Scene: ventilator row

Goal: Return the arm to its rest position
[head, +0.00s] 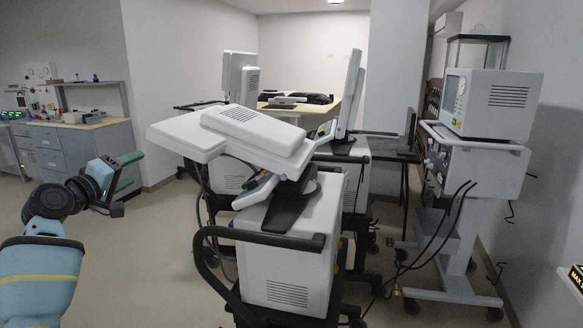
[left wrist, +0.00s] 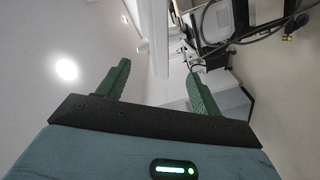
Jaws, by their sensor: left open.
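My left arm (head: 45,250) comes in from the left side of the head view, blue and cream with a dark wrist joint. My left gripper (head: 134,170) is held out in the air, left of the nearest ventilator. Its two green fingers are spread apart with nothing between them. The left wrist view shows the same open fingers (left wrist: 157,74) with empty space between them. My right gripper is not in view.
The nearest ventilator cart (head: 290,255) with its tilted white screen (head: 235,135) stands right of my gripper. Another ventilator (head: 475,150) stands at the right wall. A grey workbench (head: 75,152) is at the far left. Floor between bench and ventilators is clear.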

